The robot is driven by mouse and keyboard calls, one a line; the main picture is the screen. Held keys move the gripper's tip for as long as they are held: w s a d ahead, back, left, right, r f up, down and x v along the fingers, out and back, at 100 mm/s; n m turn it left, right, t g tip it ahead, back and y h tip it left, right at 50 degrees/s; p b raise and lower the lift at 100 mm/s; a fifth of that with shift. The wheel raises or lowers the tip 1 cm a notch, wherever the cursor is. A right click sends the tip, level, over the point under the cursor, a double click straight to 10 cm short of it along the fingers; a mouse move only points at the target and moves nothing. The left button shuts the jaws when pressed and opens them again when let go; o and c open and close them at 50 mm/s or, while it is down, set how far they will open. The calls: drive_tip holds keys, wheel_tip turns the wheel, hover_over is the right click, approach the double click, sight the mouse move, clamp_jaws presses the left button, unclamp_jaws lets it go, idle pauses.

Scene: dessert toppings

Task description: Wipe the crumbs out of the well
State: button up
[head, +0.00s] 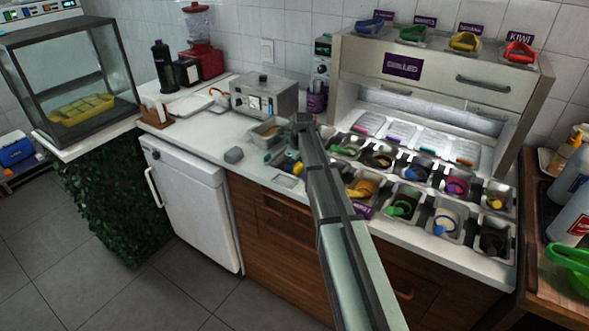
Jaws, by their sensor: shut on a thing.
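My arm reaches up from the bottom of the head view to the left end of the topping station. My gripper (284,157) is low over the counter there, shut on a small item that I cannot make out. A bit of yellow shows beside it, and I cannot tell if that is held. Several metal wells with toppings and coloured scoops, such as one with a blue scoop (446,223), stand in rows to the right. My arm hides part of the wells at the left end. Crumbs are too small to tell.
A metal appliance (264,97) stands behind. The steel station hood (440,70) rises behind the wells. The counter (205,130) is fairly clear further left.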

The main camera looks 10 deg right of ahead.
wheel_tip(320, 180, up, 12)
drive_tip(key=shift+r, duration=0.15)
idle(0.8)
idle(0.5)
